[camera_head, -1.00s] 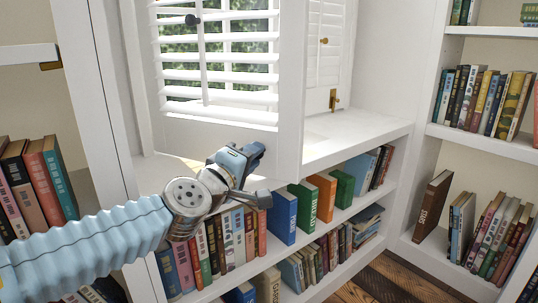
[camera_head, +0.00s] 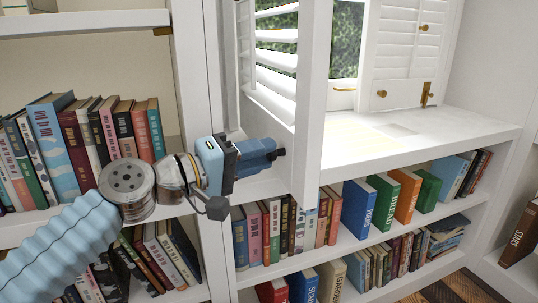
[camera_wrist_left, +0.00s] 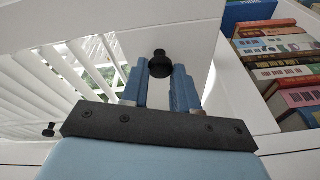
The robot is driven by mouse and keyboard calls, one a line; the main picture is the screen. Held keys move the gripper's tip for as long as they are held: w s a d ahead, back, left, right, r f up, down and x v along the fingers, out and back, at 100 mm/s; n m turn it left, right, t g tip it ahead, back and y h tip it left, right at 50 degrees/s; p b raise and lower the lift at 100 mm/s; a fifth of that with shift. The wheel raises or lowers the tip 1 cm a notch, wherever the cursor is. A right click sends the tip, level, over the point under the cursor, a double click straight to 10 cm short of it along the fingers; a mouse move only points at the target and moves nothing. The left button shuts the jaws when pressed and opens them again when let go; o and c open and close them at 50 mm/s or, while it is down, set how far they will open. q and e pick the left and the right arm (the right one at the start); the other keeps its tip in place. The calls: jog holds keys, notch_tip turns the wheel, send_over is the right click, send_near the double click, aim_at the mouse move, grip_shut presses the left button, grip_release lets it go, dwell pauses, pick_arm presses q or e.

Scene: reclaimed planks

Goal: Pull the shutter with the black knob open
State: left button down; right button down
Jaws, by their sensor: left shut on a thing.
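The white louvred shutter (camera_head: 313,100) stands swung out from the window, seen nearly edge-on in the head view. Its slats and lower rail also show in the left wrist view (camera_wrist_left: 187,25). The black knob (camera_head: 281,152) sits low on this shutter; in the left wrist view the knob (camera_wrist_left: 160,65) is between the blue fingers. My left gripper (camera_head: 268,153) is shut on the knob, its fingers pointing at the shutter's face. My right gripper is not in view.
A second white shutter (camera_head: 398,55) with brass-coloured knobs stands at the window's right. The white sill (camera_head: 440,130) is mostly bare. Book-filled shelves lie below the sill and at the left, close to my left arm.

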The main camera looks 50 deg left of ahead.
pick_arm(q)
jog(key=shift+a, duration=0.35)
jog(key=c, duration=1)
grip_release()
jog(key=shift+a, duration=0.15)
jog(key=shift+o, duration=0.7)
jog(key=shift+d, duration=0.2)
jog(key=s+p, duration=0.1)
jog(key=s, duration=1.2)
jog(key=shift+s+a, duration=0.35)
jog(key=shift+s, duration=0.05)
